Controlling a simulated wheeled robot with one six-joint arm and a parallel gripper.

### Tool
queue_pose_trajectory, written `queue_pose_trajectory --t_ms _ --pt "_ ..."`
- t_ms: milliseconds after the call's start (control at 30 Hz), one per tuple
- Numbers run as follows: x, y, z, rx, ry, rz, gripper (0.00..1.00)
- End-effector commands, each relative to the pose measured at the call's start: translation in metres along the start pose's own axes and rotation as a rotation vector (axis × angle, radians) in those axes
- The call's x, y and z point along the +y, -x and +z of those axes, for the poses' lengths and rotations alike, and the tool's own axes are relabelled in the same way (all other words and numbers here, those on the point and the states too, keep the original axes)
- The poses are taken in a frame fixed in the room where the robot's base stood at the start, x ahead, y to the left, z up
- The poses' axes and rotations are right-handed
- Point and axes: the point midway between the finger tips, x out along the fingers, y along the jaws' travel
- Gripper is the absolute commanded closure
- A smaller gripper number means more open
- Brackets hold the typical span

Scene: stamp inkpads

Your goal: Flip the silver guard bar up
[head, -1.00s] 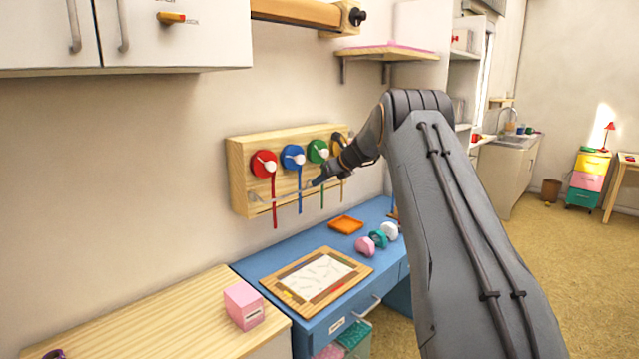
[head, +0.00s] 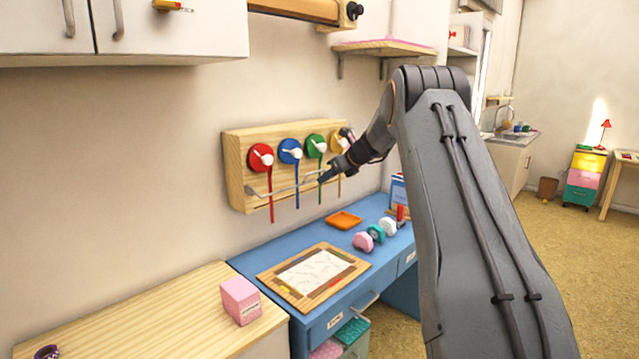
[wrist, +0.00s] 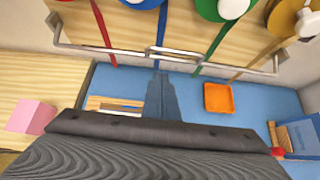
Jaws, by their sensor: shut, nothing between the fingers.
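The silver guard bar (head: 285,190) runs across the lower front of a wooden board (head: 236,172) on the wall, in front of hanging coloured ribbons. In the wrist view the bar (wrist: 115,52) spans the upper part of the picture, with a raised grip section at its middle. My gripper (head: 324,178) is at the right part of the bar in the head view. In the wrist view my gripper (wrist: 160,77) is shut and empty, its tips just below the bar's middle. I cannot tell whether they touch. My forearm hides the bar's right end in the head view.
Red (head: 260,157), blue (head: 290,151), green and yellow reels sit on the board. Below is a blue desk (head: 265,262) with an orange tray (head: 343,221), a framed sheet (head: 312,272) and stamps. A pink box (head: 240,300) stands on the wooden counter.

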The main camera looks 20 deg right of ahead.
Motion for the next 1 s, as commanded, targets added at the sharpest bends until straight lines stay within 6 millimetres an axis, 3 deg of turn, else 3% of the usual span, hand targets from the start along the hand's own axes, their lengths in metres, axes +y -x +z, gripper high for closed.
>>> queue_pose_trajectory --t_ms 200,400,1000 --pt "0.001 0.038 0.012 0.003 0.0 0.002 1.0" --pt "0.002 0.059 0.018 0.006 -0.002 0.005 1.0" --pt "0.003 0.065 0.02 0.008 -0.002 0.006 1.0"
